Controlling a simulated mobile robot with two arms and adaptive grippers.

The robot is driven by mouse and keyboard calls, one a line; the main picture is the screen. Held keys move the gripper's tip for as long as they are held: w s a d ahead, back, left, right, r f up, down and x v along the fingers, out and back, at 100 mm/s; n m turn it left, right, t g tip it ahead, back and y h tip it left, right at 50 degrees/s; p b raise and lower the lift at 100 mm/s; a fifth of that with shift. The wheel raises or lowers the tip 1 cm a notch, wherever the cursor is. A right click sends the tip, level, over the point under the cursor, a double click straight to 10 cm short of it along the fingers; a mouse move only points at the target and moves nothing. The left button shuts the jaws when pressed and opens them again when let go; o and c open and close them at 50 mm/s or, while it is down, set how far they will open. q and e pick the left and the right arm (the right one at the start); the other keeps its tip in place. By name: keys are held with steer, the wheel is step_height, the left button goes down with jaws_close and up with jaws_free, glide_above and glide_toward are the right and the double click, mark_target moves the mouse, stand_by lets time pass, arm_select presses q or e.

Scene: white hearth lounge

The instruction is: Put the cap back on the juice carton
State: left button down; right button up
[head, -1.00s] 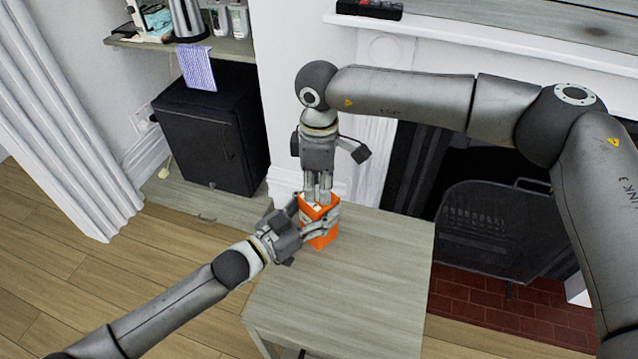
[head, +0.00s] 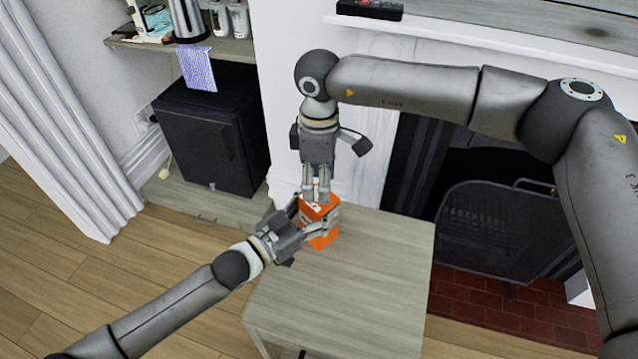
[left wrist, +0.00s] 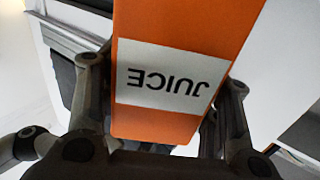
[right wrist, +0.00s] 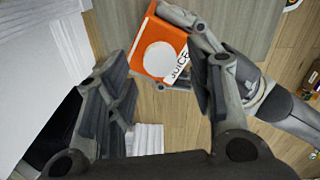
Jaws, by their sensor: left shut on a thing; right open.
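The orange juice carton (head: 321,240) stands upright at the far end of the small table. My left gripper (head: 315,215) is shut around its sides; the left wrist view shows the JUICE label (left wrist: 170,82) between the fingers. My right gripper (head: 317,197) points down just above the carton and is open. In the right wrist view, a white round piece (right wrist: 160,58), apparently the cap, lies on the orange top, between and beyond the open fingers (right wrist: 157,75). Whether it is seated flush is unclear. Nothing shows in the right fingers.
The small grey wooden table (head: 350,290) is bare in front of the carton. A white fireplace surround and a dark fire screen (head: 495,230) stand behind and to the right. A black mini fridge (head: 210,135) stands at the back left under a shelf (head: 225,47).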

step_height(320, 180, up, 3)
steer(key=shift+f, duration=0.15)
steer(key=shift+c, duration=0.3)
